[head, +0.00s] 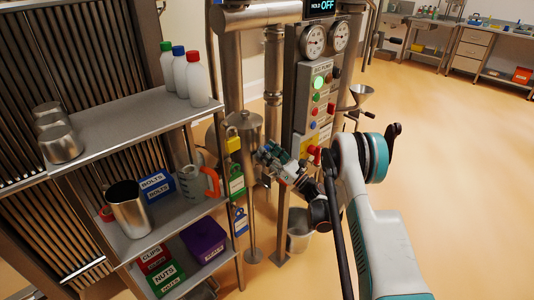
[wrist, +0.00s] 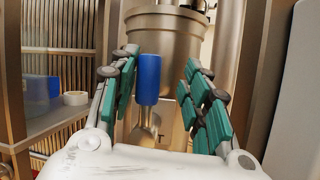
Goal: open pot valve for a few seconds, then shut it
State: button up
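In the wrist view, a blue lever handle (wrist: 149,78) stands upright in front of a steel pot (wrist: 165,38). A metal stem (wrist: 144,130) continues below the blue grip; a letter "T" shows beside it. My gripper (wrist: 161,68) is open, with its green-padded fingers on either side of the handle. The handle is closer to the left finger, and I see no clear contact. In the head view, my gripper (head: 268,156) is beside a steel vessel (head: 245,130) on the stand, and the blue handle cannot be made out there.
A control panel (head: 318,90) with gauges, buttons and a lit green lamp stands behind my gripper. A steel shelf (head: 120,115) with bottles, cups and bins is at left. A bucket (head: 299,232) stands on the floor below. Open floor (head: 460,150) lies to the right.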

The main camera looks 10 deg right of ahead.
jog(key=shift+s, duration=0.1)
jog(key=shift+s+d+f, duration=0.1)
jog(key=shift+s+f, duration=0.05)
jog(key=v, duration=0.7)
dwell(5.5)
